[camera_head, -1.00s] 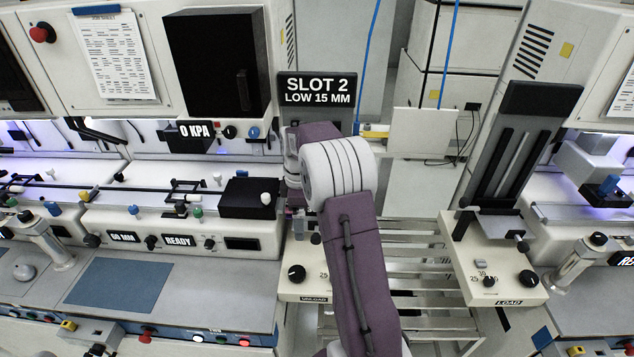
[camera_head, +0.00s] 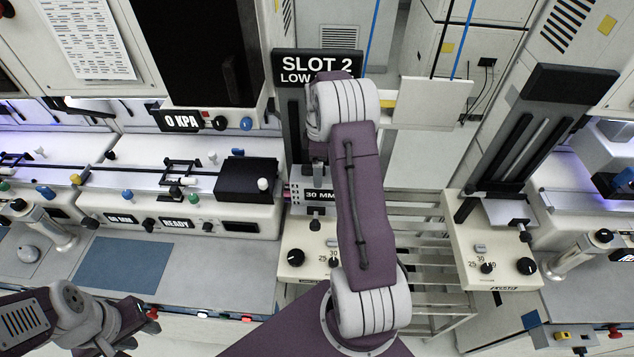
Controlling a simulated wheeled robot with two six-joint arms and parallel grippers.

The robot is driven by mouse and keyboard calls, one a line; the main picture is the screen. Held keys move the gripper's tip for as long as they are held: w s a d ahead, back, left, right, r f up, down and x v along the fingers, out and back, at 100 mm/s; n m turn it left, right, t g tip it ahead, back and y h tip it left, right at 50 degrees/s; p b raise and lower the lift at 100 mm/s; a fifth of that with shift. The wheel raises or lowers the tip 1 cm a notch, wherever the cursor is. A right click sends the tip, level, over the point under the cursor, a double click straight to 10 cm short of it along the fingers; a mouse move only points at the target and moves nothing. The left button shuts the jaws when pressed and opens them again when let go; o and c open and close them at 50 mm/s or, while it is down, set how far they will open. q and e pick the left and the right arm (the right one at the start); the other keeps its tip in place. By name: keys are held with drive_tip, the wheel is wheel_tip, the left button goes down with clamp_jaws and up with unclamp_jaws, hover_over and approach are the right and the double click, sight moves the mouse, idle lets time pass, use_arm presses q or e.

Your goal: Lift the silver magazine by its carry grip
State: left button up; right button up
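A silver magazine (camera_head: 299,197) with small dark holes in its side stands on the unload stand (camera_head: 298,262), below the SLOT 2 sign (camera_head: 316,66). A 30 MM label shows at its front. Its top and carry grip are largely hidden by my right arm's wrist. My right arm crosses the middle of the view, with its wrist above the magazine. Its fingers are hidden or too small to make out, so contact cannot be told. My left gripper (camera_head: 132,322) is at the lower left, over the bench front and away from the magazine. Its finger opening is unclear.
A black box (camera_head: 247,178) sits on the machine just left of the magazine. The load stand (camera_head: 500,262) with a tilted dark slotted column is at the right. A slatted metal rack (camera_head: 419,240) lies between the stands. A blue mat (camera_head: 120,265) covers part of the left bench.

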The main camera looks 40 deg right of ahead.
drive_tip(key=f+p, duration=0.1)
drive_tip(key=f, duration=0.1)
drive_tip(key=f+p, duration=0.1)
drive_tip(key=f, duration=0.1)
drive_tip(key=shift+w+a+p, duration=0.15)
drive_tip(key=shift+w+p, duration=0.15)
drive_tip(key=shift+p, duration=0.05)
drive_tip(key=shift+s+a+f, duration=0.2)
drive_tip(key=shift+f, duration=0.2)
drive_tip(key=shift+w+d+f, duration=0.1)
drive_tip(key=shift+w+d, duration=0.05)
drive_tip(key=c, duration=0.7)
clamp_jaws()
